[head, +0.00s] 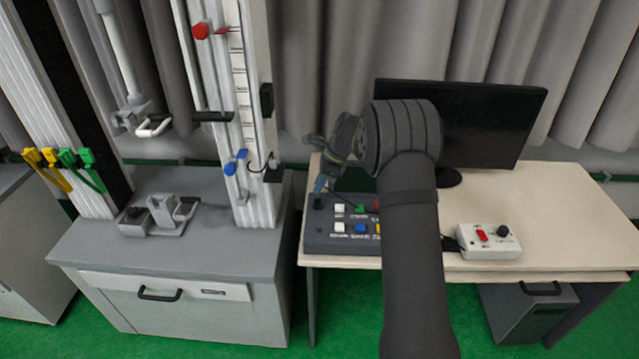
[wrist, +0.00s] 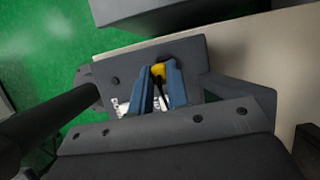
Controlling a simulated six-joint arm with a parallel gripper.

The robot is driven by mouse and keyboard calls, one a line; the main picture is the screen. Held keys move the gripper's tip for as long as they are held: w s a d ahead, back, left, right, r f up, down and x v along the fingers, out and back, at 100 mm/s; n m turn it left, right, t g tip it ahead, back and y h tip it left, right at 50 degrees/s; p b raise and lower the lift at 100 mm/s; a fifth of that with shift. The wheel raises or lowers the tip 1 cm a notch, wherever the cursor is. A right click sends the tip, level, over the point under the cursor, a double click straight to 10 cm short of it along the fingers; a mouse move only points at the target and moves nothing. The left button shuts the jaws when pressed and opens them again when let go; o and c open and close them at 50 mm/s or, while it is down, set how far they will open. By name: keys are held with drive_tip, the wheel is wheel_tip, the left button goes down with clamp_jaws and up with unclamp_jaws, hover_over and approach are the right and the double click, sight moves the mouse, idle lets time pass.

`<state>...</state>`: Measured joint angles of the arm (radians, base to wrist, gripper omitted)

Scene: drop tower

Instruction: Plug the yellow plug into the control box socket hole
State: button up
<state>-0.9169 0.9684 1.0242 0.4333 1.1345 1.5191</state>
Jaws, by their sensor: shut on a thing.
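My gripper (head: 321,183) is over the back left part of the dark grey control box (head: 325,243) in the head view. In the wrist view my gripper (wrist: 161,84) has its blue fingers shut on the yellow plug (wrist: 158,71), with a dark cable running between them. The control box (wrist: 135,65) lies behind the plug there. The plug cannot be made out in the head view. The fingers and plug hide part of the box face. I cannot tell whether the plug touches the box or where the socket hole is.
A white switch box (head: 488,241) with a red switch stands right of my arm on the desk (head: 570,210). A monitor (head: 490,125) stands behind. The grey drop tower cabinet (head: 190,265) is left. My arm covers the right part of the control box.

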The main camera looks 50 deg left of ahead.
drive_tip(key=shift+f, duration=0.5)
drive_tip(key=shift+f, duration=1.15)
drive_tip(key=shift+f, duration=0.2)
drive_tip(key=o, duration=0.9)
drive_tip(key=shift+c, duration=0.2)
drive_tip(key=v, duration=1.7)
drive_tip(key=shift+r, duration=0.15)
drive_tip(key=x, duration=1.7)
drive_tip(key=shift+a+f, duration=0.1)
drive_tip(key=shift+f, duration=0.1)
drive_tip(key=shift+r, duration=0.15)
